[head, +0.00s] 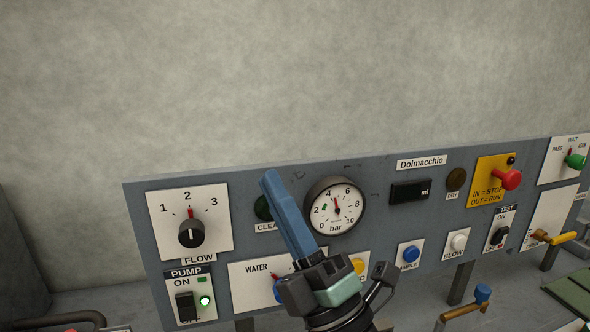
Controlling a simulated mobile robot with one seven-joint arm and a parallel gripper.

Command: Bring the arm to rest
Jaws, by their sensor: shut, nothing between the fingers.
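My gripper (270,180) is at the lower middle of the head view, in front of a grey control panel (290,180). Its long blue fingers are shut together with nothing between them and point up and to the left. The dark wrist with a pale green part is below them, at the bottom edge. The fingers cover part of the panel between the CLEAN label and the pressure gauge (335,206). I cannot tell whether they touch the panel.
A bare wall (250,80) rises behind.

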